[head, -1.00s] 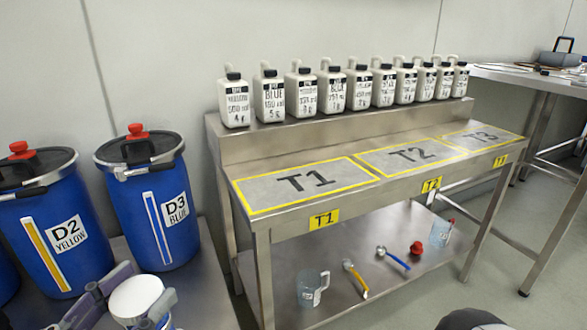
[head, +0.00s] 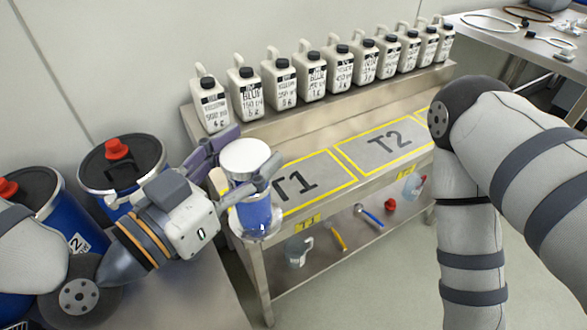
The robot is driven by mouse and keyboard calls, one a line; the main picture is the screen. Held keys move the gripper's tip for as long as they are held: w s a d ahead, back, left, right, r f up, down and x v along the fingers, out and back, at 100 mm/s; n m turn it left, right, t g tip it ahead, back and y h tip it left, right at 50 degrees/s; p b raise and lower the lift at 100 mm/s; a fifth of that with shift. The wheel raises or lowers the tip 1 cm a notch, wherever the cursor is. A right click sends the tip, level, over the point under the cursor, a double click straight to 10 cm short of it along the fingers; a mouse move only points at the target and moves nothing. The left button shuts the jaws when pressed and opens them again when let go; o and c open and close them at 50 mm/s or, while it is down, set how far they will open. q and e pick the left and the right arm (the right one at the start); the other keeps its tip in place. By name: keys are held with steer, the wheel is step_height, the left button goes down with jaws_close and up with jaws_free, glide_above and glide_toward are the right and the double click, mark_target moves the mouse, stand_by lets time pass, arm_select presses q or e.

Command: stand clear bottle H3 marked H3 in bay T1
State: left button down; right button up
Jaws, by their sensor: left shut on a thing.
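A clear bottle (head: 254,216) with a wide white lid and blue contents is in my left gripper (head: 238,163). The gripper's fingers are shut around it just below the lid. No H3 mark can be read on the side that shows. The bottle is upright or nearly so, in front of the left part of bay T1 (head: 318,186), a grey patch with a yellow border on the steel bench. It hides part of that bay; I cannot tell whether its base touches the bench. The rest of T1 looks empty. My right arm shows at the right, but its gripper is out of view.
Several white jugs (head: 312,77) stand in a row on the raised back shelf. Bay T2 (head: 385,144) is empty. My right arm covers most of the bays beyond it. Blue drums (head: 128,168) stand at the left. A beaker (head: 297,250) and tools lie on the lower shelf.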

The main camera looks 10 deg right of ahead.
arm_select(q)
steer(key=shift+d+r, duration=0.3)
steer(key=shift+r, duration=0.65)
steer(key=w+f, duration=0.1)
steer(key=w+f+b, duration=0.1)
steer(key=shift+w+a+f+b, duration=0.1)
steer(key=shift+w+f+b, duration=0.05)
steer(key=shift+w+b, duration=0.2)
steer(key=w+f+b, duration=0.3)
steer(key=w+f, duration=0.7)
steer(key=w, duration=0.1)
steer(key=shift+a+f, duration=0.2)
steer(key=shift+f, duration=0.2)
arm_select(e)
steer(key=s+f+g, duration=0.2)
steer(key=s+f, duration=0.3)
steer(key=shift+f, duration=0.25)
arm_select(q)
steer(key=shift+f, duration=0.1)
steer(key=shift+w+f, duration=0.1)
steer(key=shift+f, duration=0.05)
steer(key=c, duration=0.7)
jaws_free()
